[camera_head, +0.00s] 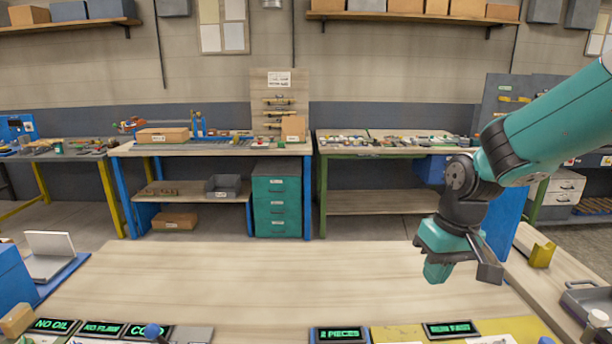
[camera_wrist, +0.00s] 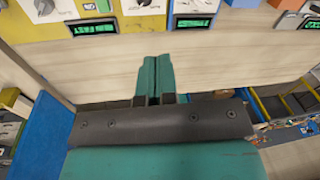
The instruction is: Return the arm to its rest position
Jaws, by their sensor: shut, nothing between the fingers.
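My gripper (camera_head: 437,270) is at the right in the head view, raised above the right part of the wooden bench top (camera_head: 230,275). My teal arm comes in from the upper right and bends down at the wrist. In the wrist view my gripper (camera_wrist: 154,62) shows its two teal fingers side by side and touching, with nothing between them. The pale bench top (camera_wrist: 230,50) lies beyond the fingers there.
Small dark displays with green text (camera_head: 340,334) line the bench's near edge. A white laptop-like object (camera_head: 50,255) sits at the left. A yellow bracket (camera_head: 541,255) and a grey tray (camera_head: 585,300) are at the right. Workbenches stand behind. The bench middle is clear.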

